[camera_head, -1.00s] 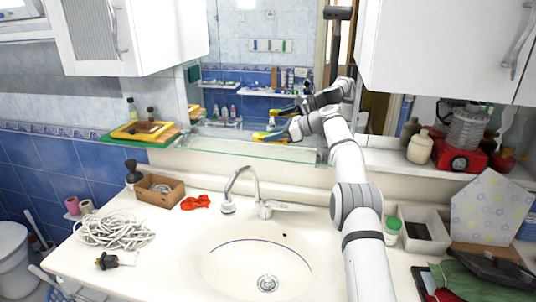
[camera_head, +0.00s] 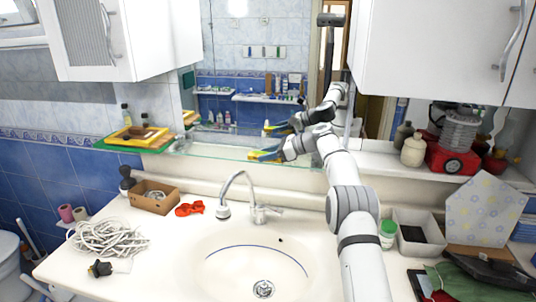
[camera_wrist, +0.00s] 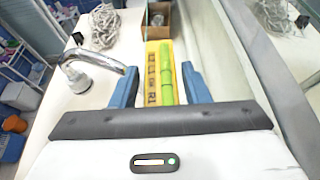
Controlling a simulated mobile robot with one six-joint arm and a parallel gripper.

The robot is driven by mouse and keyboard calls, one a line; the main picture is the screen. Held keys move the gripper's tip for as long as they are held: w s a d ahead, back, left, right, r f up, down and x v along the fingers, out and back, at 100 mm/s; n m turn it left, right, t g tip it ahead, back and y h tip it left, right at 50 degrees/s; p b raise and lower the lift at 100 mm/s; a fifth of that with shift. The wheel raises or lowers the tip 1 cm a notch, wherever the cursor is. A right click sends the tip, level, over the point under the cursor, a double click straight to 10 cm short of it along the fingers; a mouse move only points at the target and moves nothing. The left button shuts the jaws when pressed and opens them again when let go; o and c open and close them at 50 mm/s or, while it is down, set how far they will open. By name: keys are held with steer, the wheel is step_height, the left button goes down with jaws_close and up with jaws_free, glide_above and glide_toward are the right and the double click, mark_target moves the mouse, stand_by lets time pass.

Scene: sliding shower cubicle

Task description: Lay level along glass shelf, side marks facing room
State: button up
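The level is a yellow bar with dark marks along one face and a green strip beside it. It shows between the blue fingers of my gripper in the wrist view (camera_wrist: 160,78), and as a small yellow shape in the head view (camera_head: 262,156). The marked face is on the sink side, the green strip on the mirror side. My gripper (camera_wrist: 161,72) is at the level, with narrow gaps visible between fingers and bar. The level lies lengthwise along the glass shelf (camera_head: 215,151); I cannot tell whether it touches the glass.
The mirror (camera_head: 225,75) stands close behind the shelf. A yellow tray (camera_head: 137,134) is at the shelf's left. Below are the faucet (camera_head: 235,190), a cardboard box (camera_head: 155,200) and coiled rope (camera_head: 108,238). A white cabinet (camera_head: 430,50) hangs at the right.

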steer(key=shift+o, duration=0.9)
steer(key=shift+r, duration=0.15)
steer(key=b+v, duration=0.1)
steer(key=v, duration=1.1)
steer(key=shift+r, duration=0.1)
steer(key=s+a+f+n+g+h, duration=0.15)
steer(key=s+f+n+h, duration=0.25)
steer(key=s, duration=1.1)
steer(key=s+f+n+g+h, duration=0.2)
steer(key=s+f+n+h, duration=0.1)
steer(key=s, duration=1.3)
steer(key=s+d+n+t+h, duration=0.2)
steer(key=s+n, duration=0.4)
steer(key=s, duration=0.4)
steer(key=s+d+n+t+h, duration=0.2)
steer(key=s+d+n+h, duration=0.2)
steer(key=s+n, duration=0.3)
steer(key=s+d+r, duration=0.1)
steer(key=s, duration=0.3)
steer(key=shift+s+d, duration=0.2)
steer(key=shift+d, duration=0.05)
